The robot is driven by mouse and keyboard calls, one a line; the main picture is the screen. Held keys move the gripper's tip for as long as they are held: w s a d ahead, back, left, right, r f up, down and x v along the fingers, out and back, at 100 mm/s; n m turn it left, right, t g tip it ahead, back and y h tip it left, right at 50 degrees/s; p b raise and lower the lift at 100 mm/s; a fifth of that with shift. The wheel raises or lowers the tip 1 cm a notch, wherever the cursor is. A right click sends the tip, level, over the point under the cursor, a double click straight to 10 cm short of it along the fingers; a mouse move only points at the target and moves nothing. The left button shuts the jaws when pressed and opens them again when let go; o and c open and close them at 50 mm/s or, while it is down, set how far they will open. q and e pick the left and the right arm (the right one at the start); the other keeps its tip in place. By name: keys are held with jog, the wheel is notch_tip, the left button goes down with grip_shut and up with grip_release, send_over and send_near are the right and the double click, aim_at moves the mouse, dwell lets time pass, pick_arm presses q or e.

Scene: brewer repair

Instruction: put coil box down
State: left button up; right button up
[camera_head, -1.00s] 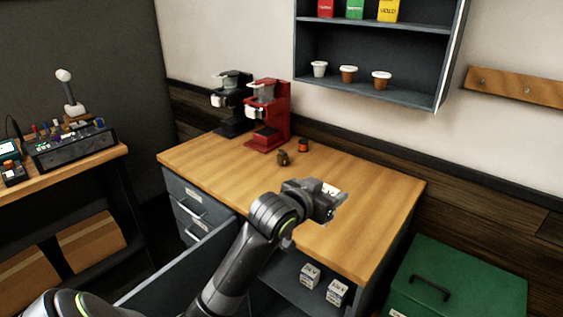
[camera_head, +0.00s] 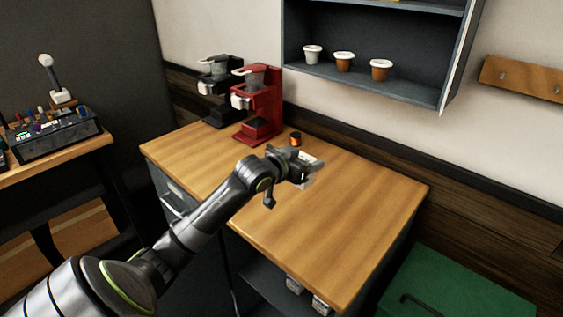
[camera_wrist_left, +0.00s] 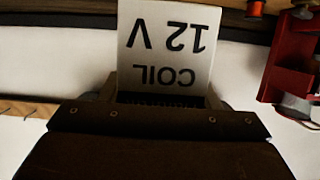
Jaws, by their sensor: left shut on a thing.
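The coil box (camera_wrist_left: 170,45) is a white box marked "COIL 12 V"; its lettering is upside down in the left wrist view. My left gripper (camera_head: 306,172) is shut on it. In the head view only a pale bit of the box shows at the jaws, over the wooden worktop (camera_head: 350,220). I cannot tell whether the box touches the worktop. My right gripper is not in view.
A red brewer (camera_head: 262,105) and a black brewer (camera_head: 217,92) stand at the back left of the worktop. A small orange-and-dark spool (camera_head: 296,138) stands just behind the gripper. The worktop's right and front parts are clear. A wall shelf (camera_head: 390,88) holds three cups.

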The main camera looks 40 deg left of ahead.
pick_arm(q)
jog(key=f, duration=0.5)
jog(key=shift+s, duration=0.35)
notch_tip(320, 180, down, 5)
jog(key=shift+w+r+p, duration=0.15)
jog(key=shift+r+p, duration=0.05)
jog(key=shift+p, duration=0.15)
jog(key=shift+f, duration=0.15)
jog(key=o, duration=1.1)
